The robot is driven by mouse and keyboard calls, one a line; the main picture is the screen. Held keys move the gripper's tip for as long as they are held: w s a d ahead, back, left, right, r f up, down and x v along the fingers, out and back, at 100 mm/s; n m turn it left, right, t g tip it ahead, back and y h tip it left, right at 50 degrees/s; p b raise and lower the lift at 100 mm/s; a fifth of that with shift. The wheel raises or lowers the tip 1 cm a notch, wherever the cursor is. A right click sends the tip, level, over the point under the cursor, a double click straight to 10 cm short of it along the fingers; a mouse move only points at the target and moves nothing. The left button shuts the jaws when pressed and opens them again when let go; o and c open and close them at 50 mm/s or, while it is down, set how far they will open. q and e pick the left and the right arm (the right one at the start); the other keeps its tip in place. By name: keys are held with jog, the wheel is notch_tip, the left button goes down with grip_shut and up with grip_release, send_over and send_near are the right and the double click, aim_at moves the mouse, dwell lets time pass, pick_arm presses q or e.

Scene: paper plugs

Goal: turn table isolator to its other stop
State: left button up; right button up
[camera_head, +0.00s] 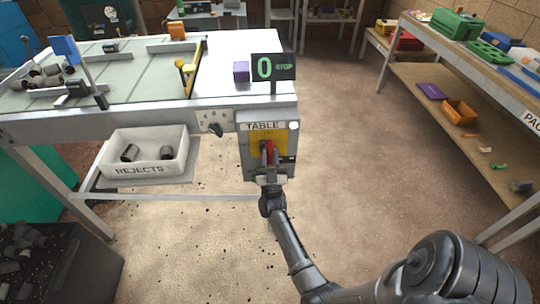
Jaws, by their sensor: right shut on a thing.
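The table isolator (284,167) is a grey box labelled TABLE on the front right corner of the work table. It has a yellow plate (258,137) with a red handle (270,148) in its middle. My right gripper (269,164) is in front of the box and shut on the red handle, which looks close to upright. The fingers hide part of the handle. My left gripper is not in view.
The work table (226,65) carries paper plugs (45,75) at left. A white REJECTS bin (143,152) sits beneath it, left of the isolator. A rotary knob (214,128) is beside the isolator. Shelves (450,80) line the right; the floor (370,150) between is clear.

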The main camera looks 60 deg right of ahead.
jog(key=o, duration=0.8)
jog(key=shift+f, duration=0.1)
jog(key=p+v, duration=0.1)
jog(key=v, duration=1.2)
jog(key=shift+s+a+f, duration=0.2)
jog(key=shift+f, duration=0.05)
